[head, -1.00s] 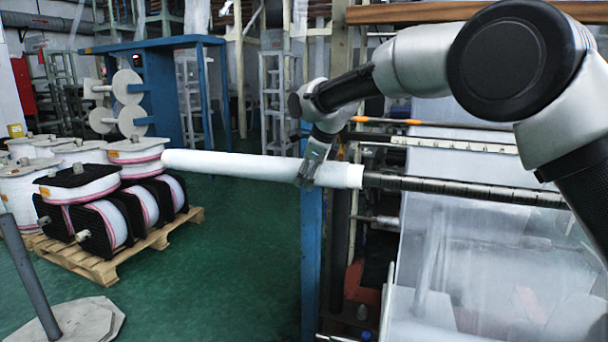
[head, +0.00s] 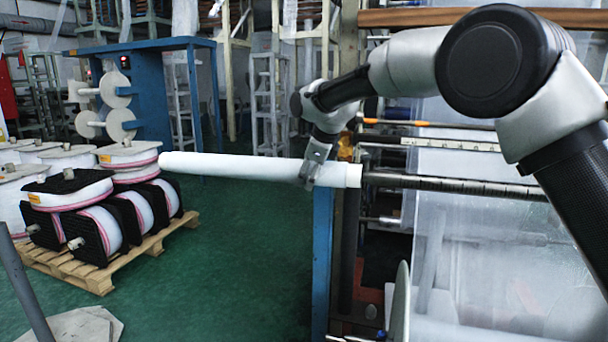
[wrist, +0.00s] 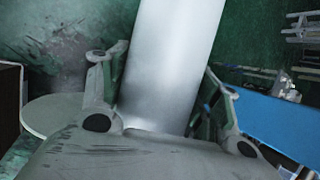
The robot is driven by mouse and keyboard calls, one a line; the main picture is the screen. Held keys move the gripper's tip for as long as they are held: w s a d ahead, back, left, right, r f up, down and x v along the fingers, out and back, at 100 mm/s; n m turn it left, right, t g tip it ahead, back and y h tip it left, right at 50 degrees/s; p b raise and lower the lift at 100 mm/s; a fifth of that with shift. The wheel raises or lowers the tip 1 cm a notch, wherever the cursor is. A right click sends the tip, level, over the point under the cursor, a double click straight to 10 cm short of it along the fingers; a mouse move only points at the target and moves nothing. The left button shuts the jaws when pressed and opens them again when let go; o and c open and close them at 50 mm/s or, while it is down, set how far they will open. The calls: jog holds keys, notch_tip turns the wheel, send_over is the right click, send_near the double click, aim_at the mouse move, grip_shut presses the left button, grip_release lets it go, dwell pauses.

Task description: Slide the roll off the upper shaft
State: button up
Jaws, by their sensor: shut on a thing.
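The white roll (head: 240,167) is a long cylinder lying nearly level, reaching left over open floor. Its right end meets the left end of the dark upper shaft (head: 450,185); I cannot tell how much of the shaft is inside it. My gripper (head: 309,180) is shut on the roll near its right end, coming from above. In the wrist view the roll (wrist: 173,65) runs between the two fingers of my gripper (wrist: 165,100), one on each side.
A blue post (head: 322,262) stands below the roll's right part. A wooden pallet (head: 100,280) with several spools is at left. A blue frame (head: 150,75) with white discs stands behind. Green floor (head: 235,250) is clear below the roll. Clear film (head: 480,260) hangs at right.

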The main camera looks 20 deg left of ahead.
jog(key=shift+a+r, duration=0.15)
jog(key=shift+a, duration=0.1)
